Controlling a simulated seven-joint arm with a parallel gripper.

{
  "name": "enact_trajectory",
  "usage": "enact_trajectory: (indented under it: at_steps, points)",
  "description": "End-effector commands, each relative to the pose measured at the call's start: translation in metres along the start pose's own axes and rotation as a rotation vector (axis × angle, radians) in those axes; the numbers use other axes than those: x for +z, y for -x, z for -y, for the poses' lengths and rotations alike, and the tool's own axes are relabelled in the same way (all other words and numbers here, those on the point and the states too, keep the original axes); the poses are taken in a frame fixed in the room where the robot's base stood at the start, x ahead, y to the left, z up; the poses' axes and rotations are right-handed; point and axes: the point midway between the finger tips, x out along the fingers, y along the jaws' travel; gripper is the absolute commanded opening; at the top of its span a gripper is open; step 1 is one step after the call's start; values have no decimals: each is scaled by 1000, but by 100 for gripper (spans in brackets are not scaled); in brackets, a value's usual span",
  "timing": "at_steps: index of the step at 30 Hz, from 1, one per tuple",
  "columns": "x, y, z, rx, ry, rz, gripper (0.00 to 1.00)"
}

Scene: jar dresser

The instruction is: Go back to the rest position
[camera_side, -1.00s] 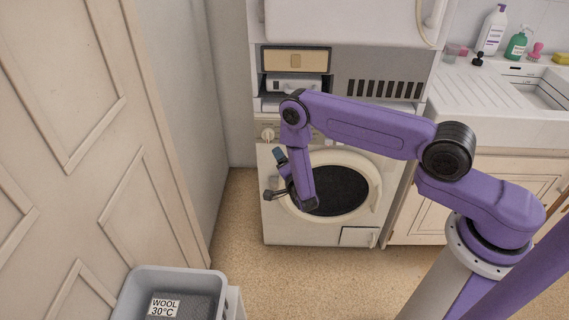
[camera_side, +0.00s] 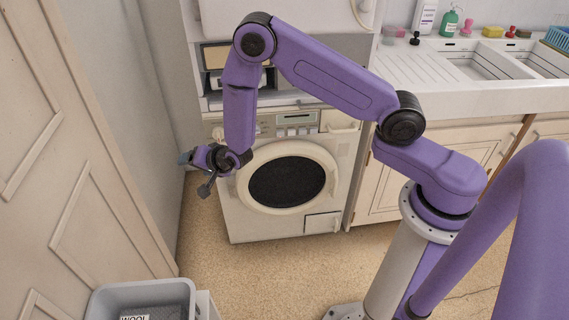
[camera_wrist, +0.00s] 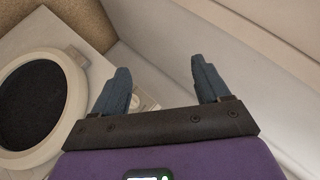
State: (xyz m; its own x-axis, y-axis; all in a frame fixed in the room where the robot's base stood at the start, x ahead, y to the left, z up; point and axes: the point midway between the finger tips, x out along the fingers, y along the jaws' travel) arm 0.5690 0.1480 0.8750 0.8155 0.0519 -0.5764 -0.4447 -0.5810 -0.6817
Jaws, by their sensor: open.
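My gripper (camera_wrist: 160,88) is open and empty in the wrist view, its two blue-grey fingers apart. In the side view my gripper (camera_side: 194,172) is at the left of the washing machine's front, at about the height of the top of its door. The white washing machine (camera_side: 255,228) stands with its round, dark-windowed door (camera_side: 288,184) closed. That door also shows at the left of the wrist view (camera_wrist: 38,100). My purple arm reaches across in front of the machine from the right.
A grey bin (camera_side: 105,297) with a dark load and a "WOOL" label stands at the lower left. A panelled door (camera_side: 75,180) is on the left. A sink counter (camera_side: 440,80) with bottles is on the right. The floor before the machine is clear.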

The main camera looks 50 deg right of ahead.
Motion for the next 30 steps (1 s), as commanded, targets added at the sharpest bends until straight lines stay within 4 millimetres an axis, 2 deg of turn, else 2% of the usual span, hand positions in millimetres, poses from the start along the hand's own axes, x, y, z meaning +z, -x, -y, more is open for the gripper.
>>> enact_trajectory:
  at_steps: [1, 6, 10, 14, 20, 24, 27, 30]
  points:
    - [7, 15, 14, -2, 54, 63, 75]
    - [38, 73, 39, 8, 284, 290, 75]
    - [55, 129, 44, 4, 485, 452, 75]
    - [64, 189, 38, -8, 700, 600, 75]
    - [61, 284, 9, -35, 1055, 799, 75]
    - [44, 347, -22, -53, 1311, 916, 75]
    - [28, 385, -47, -62, 1490, 986, 75]
    - [11, 415, -70, -65, 1639, 1039, 75]
